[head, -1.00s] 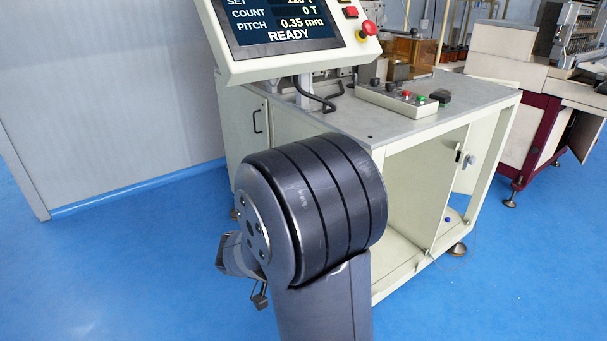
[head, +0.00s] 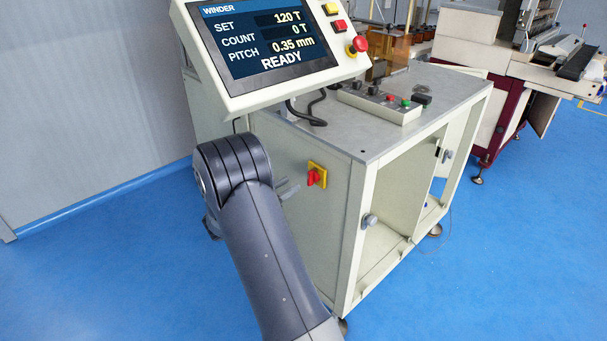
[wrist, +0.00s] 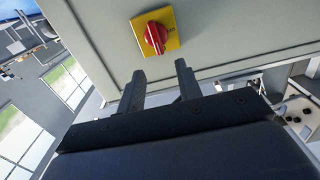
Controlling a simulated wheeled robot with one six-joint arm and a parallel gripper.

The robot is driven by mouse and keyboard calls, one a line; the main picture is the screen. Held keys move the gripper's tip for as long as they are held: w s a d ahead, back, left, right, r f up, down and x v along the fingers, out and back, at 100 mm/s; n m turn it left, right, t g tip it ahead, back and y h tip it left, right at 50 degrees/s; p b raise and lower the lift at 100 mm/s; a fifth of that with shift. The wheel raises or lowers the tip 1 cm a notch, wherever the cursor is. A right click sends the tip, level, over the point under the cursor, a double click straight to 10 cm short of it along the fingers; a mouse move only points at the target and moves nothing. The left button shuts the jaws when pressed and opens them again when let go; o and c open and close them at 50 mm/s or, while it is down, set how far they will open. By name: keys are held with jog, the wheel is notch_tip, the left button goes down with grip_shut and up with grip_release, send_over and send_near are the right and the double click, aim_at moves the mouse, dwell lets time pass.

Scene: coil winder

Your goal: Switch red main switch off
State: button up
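The red main switch (head: 315,177) is a red rotary knob on a yellow square plate, on the side panel of the winder cabinet, below the tabletop. In the wrist view the red knob (wrist: 155,36) is just beyond my fingertips, and the plate looks tilted there. My gripper (wrist: 160,82) has its two dark fingers spread apart with nothing between them, short of the knob and not touching it. In the head view my arm hides most of the gripper; a small part of it shows left of the switch.
The winder screen (head: 265,48) reads READY and overhangs above my arm. A control box (head: 380,103) with buttons sits on the tabletop (head: 330,140). Blue floor (head: 110,270) is clear at left.

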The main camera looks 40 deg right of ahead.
aim_at(308, 175)
jog(key=d, duration=0.4)
jog(key=d+p, duration=0.1)
jog(key=d, duration=0.2)
jog(key=shift+w, duration=0.25)
jog(key=shift+c, duration=0.5)
grip_shut()
